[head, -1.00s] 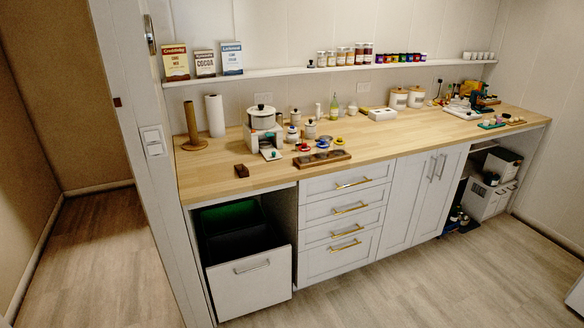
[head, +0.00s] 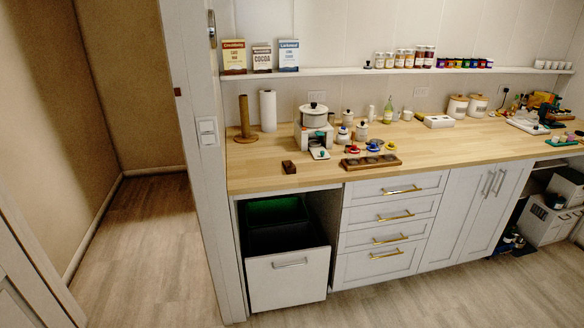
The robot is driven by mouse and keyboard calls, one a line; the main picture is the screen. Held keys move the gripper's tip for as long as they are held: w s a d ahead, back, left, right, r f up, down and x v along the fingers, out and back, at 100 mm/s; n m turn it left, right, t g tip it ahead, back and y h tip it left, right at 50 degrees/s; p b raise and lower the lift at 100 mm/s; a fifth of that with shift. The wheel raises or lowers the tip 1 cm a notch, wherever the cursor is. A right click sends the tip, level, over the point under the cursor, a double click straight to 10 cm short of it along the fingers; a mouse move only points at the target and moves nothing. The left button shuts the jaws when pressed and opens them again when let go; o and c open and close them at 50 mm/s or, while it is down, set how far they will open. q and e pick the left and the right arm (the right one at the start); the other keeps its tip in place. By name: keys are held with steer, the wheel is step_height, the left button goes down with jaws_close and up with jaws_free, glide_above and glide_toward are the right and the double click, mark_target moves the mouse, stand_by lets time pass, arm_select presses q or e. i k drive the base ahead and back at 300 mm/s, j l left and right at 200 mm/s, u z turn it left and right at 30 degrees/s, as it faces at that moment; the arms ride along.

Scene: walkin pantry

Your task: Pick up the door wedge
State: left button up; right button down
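A small dark brown block (head: 289,167) lies on the wooden counter near its front edge, toward the left end. It may be the door wedge, but it is too small to be sure of its shape. Nothing touches it. Neither of my grippers is in view.
The wooden counter (head: 257,178) has bare room around the block. An open bin drawer (head: 289,278) juts out below. The floor (head: 440,300) in front is clear.

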mark_target(290, 168)
steer(key=i+j+z, duration=0.15)
steer(key=i+j, duration=1.05)
steer(key=i, duration=0.05)
